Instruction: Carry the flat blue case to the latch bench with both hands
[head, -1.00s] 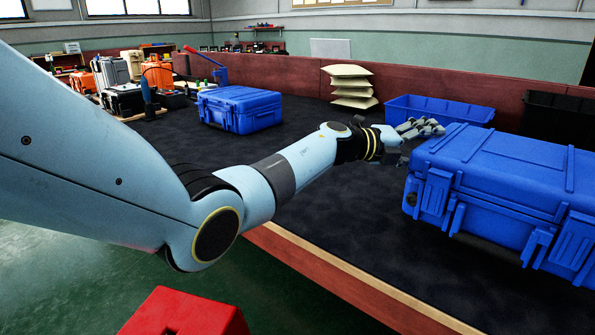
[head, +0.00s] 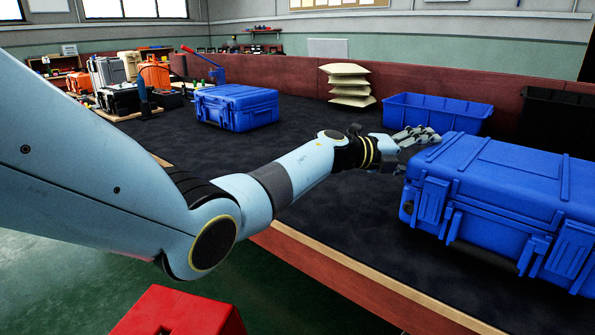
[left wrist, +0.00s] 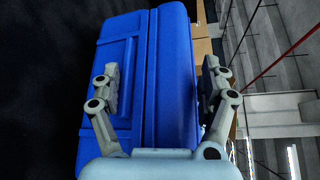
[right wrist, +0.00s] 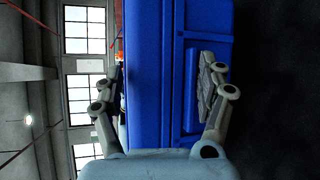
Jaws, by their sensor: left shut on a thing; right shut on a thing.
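The large blue case (head: 500,170) with latches and a handle on its front lies flat at the right of the head view; its right end is cut off. My left gripper (head: 415,138) is at the case's left end. In the left wrist view my left gripper (left wrist: 162,82) has its fingers on either side of the blue case (left wrist: 170,50), shut on it. In the right wrist view my right gripper (right wrist: 157,85) is shut on the blue case (right wrist: 150,45) likewise. The right arm is outside the head view. I cannot tell whether the case touches the dark surface.
A second blue case (head: 237,108) stands on the dark surface (head: 300,135) farther back. Stacked cream bags (head: 350,85), an open blue bin (head: 437,112) and a black bin (head: 550,112) stand near the red back wall. A red box (head: 180,312) is at the lower left.

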